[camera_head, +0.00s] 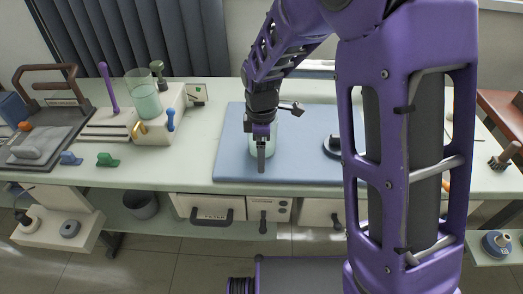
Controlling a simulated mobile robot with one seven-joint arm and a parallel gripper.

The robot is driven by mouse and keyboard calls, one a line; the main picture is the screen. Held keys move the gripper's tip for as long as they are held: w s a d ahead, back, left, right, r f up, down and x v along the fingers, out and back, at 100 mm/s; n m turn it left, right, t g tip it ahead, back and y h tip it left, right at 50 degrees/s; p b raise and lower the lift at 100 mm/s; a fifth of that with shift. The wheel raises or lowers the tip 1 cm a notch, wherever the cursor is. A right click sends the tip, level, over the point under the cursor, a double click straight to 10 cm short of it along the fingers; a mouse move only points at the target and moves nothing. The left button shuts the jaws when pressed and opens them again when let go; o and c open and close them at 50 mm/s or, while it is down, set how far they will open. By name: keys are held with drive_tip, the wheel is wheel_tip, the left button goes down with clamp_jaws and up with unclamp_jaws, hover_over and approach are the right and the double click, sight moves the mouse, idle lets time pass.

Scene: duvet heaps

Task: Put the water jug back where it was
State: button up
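A clear vessel (271,140) with pale greenish contents stands on the blue mat (230,165) on the counter. My gripper (261,158) points down right at this vessel, with a dark finger in front of its near side. The gripper and wrist hide much of the vessel, and I cannot tell whether the fingers grip it. A second clear vessel (145,95), holding pale green liquid, stands on a white block (152,131) at the left. I cannot tell from this view which of the two is the water jug.
A blue knob (170,120) and a yellow one sit on the white block's front. A dark press-like device (45,140) and small green and blue pieces lie at the left. A dark round object (332,145) is on the mat, partly behind my arm. Pale counter is clear left of the mat.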

wheel_tip(320, 180, up, 12)
drive_tip(key=shift+s+r+p, duration=0.15)
drive_tip(key=shift+p, duration=1.05)
